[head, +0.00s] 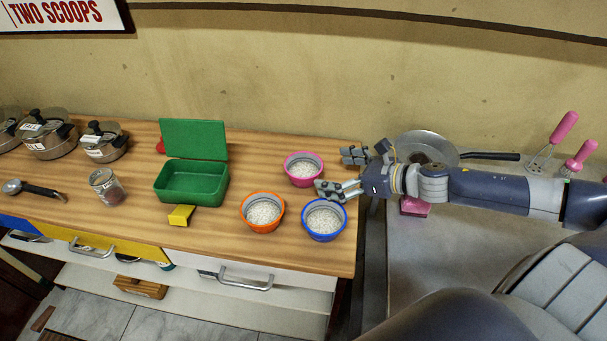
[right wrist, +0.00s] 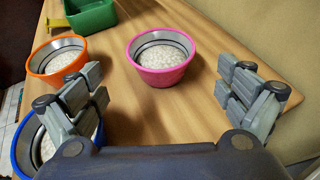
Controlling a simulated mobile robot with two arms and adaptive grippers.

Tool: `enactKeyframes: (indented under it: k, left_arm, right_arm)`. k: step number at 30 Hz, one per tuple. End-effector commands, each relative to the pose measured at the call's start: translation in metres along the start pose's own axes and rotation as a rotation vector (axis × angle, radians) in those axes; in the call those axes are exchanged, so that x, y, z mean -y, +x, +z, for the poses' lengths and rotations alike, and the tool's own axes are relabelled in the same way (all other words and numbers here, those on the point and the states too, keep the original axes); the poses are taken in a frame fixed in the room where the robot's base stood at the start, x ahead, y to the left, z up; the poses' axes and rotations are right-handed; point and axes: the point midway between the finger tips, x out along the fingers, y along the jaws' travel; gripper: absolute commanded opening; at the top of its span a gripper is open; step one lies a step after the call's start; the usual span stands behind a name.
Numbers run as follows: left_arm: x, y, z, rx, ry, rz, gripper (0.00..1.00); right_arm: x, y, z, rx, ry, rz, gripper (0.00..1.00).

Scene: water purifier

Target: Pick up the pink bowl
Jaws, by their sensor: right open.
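The pink bowl (head: 303,169) holds white grains and stands on the wooden counter near its right end. In the right wrist view the pink bowl (right wrist: 160,58) is ahead of my right gripper, roughly midway across the gap between the fingers. My right gripper (head: 342,172) is open and empty, to the right of the pink bowl; it also shows in the right wrist view (right wrist: 163,98). One finger is over or close beside the blue bowl (head: 324,220). My left gripper is not in view.
An orange bowl (head: 263,212) stands left of the blue bowl; both hold white grains. A green open box (head: 191,184), a yellow block (head: 181,215) and a jar (head: 107,187) stand farther left. A pan (head: 428,147) lies on the grey surface at right.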

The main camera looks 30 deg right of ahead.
Motion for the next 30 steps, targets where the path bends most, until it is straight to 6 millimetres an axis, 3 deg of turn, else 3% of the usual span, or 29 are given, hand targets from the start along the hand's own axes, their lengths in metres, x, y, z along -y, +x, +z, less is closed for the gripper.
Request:
enactKeyframes:
  k: [30]
  left_arm:
    - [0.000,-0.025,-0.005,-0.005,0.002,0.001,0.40]
  right_arm:
    - [0.001,0.059,0.004,0.003,0.003,0.000,0.95]
